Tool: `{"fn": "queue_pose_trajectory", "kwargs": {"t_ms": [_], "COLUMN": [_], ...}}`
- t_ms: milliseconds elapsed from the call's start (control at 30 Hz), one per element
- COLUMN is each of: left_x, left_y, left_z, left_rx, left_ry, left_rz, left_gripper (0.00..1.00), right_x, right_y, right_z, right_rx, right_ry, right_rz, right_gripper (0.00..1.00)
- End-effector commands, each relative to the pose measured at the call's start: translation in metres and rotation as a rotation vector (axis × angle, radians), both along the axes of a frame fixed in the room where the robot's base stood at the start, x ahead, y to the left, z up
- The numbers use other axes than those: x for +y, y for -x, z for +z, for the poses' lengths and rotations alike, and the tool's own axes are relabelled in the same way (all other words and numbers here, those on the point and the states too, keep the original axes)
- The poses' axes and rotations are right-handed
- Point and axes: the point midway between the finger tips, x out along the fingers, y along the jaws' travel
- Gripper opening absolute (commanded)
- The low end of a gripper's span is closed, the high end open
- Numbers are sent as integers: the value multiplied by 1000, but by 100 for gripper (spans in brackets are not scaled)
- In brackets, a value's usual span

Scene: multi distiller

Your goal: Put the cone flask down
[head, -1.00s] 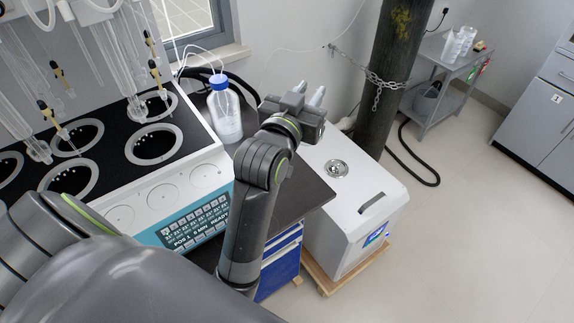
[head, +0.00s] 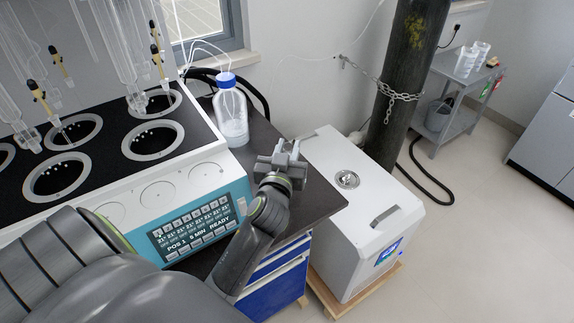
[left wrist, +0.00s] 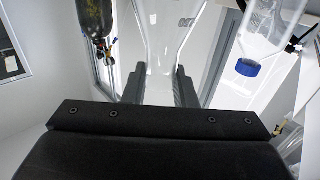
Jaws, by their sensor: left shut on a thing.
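My left gripper (head: 284,150) is over the right part of the dark countertop (head: 308,190), to the right of the capped bottle. In the left wrist view it also shows (left wrist: 160,78), with its dark fingers on either side of the clear glass cone flask (left wrist: 168,40). The fingers are shut on the flask's narrower part, and the glass widens toward the top of that picture. In the head view the flask is hard to make out, and I cannot tell whether it touches the countertop. My right gripper is not in view.
A clear bottle with a blue cap (head: 231,115) stands left of the gripper. The multi distiller (head: 195,180) fills the left side, with glassware above its wells. A white box unit (head: 350,215) stands right of the counter. Bare countertop lies around the gripper.

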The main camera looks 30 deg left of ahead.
Motion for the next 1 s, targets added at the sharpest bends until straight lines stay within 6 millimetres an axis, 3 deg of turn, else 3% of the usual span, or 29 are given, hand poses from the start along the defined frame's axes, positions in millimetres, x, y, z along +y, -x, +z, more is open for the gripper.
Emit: {"fn": "queue_pose_trajectory", "kwargs": {"t_ms": [300, 733, 767, 900, 1000], "left_x": [0, 0, 0, 0, 0], "left_y": [0, 0, 0, 0, 0], "left_z": [-38, -45, -45, -44, -43], "left_rx": [1, -2, -1, 0, 0], "left_ry": [-1, -1, 0, 0, 0], "left_rz": [-1, -1, -1, -1, -1], "left_gripper": [0, 0, 26, 44, 47], "right_x": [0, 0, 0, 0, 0], "right_y": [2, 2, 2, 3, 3], "right_z": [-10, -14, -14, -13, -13], "right_rx": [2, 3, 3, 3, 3], "right_ry": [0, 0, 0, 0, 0], "right_rz": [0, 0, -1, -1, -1], "right_gripper": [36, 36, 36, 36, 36]}}
